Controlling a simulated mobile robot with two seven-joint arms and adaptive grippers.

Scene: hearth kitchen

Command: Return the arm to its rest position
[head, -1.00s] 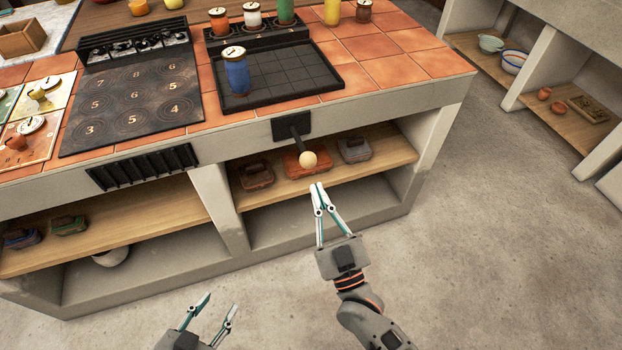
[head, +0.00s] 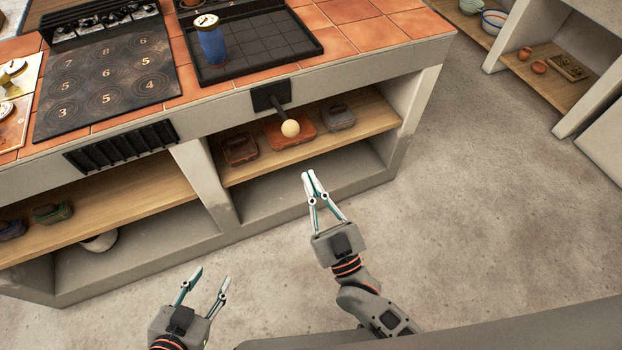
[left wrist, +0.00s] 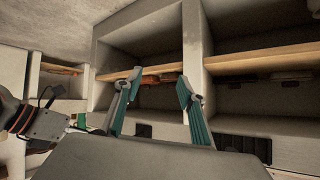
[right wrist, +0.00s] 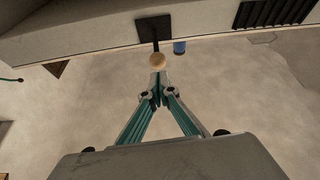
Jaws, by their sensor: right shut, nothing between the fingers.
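My right gripper (head: 309,175) is shut and empty in front of the counter, over the floor and a little below the round-knobbed lever (head: 290,128). It is apart from the lever in the head view. In the right wrist view its fingertips (right wrist: 158,78) meet just below the lever's pale knob (right wrist: 157,60). My left gripper (head: 211,275) is open and empty, low over the floor in front of the counter. Its spread fingers (left wrist: 158,82) show in the left wrist view with the shelves beyond them.
The tiled counter (head: 367,45) carries a hob (head: 105,80) and a dark tray (head: 295,50) with a blue jar (head: 211,45). Several lidded boxes, one of them red (head: 285,135), sit on the shelf below. Bare floor (head: 470,190) is free at the right.

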